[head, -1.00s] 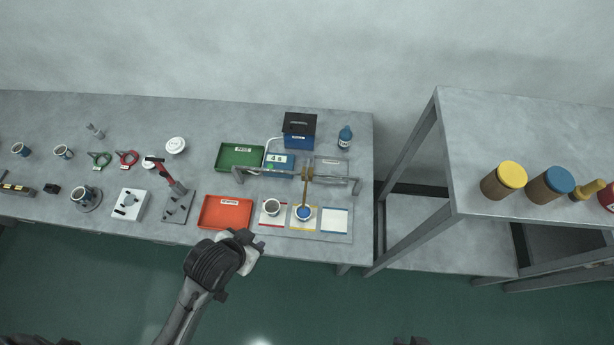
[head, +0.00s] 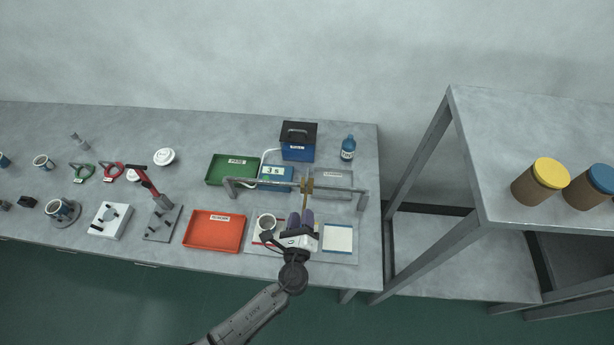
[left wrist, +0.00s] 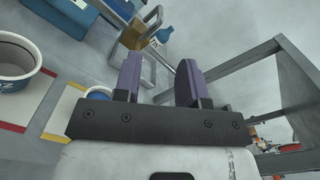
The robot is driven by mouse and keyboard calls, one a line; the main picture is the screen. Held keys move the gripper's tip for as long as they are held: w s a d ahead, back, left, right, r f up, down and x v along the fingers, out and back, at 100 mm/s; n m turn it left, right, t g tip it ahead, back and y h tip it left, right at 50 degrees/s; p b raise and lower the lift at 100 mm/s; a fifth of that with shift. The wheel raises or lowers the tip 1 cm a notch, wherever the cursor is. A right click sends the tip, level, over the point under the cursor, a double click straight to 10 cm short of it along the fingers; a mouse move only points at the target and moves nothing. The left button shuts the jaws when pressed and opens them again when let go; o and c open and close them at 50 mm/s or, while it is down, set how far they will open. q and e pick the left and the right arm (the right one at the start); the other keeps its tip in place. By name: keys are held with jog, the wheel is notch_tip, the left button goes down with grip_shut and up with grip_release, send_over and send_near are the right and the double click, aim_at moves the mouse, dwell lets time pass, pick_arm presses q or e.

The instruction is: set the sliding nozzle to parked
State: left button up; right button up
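The sliding nozzle's brass block (head: 307,185) sits on a grey rail (head: 340,188) that spans the back of the mat. Its thin tube hangs toward the front and is mostly hidden by my left gripper. My left gripper (head: 300,218) is just in front of the block, over the yellow-edged card, with its purple fingers apart. In the left wrist view the fingers (left wrist: 158,80) are open with a clear gap, and the brass block (left wrist: 148,30) shows beyond them. My right gripper is not in view.
A blue-edged card (head: 338,239) at right is empty. An orange tray (head: 214,232), green tray (head: 232,169), blue timer box (head: 276,176) and blue bottle (head: 348,148) stand around.

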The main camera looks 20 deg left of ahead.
aim_at(307, 176)
pick_arm(q)
jog(key=shift+m, duration=0.4)
jog(key=x, duration=1.3)
jog(key=shift+w+a, duration=0.1)
jog(key=shift+w, duration=0.3)
grip_shut()
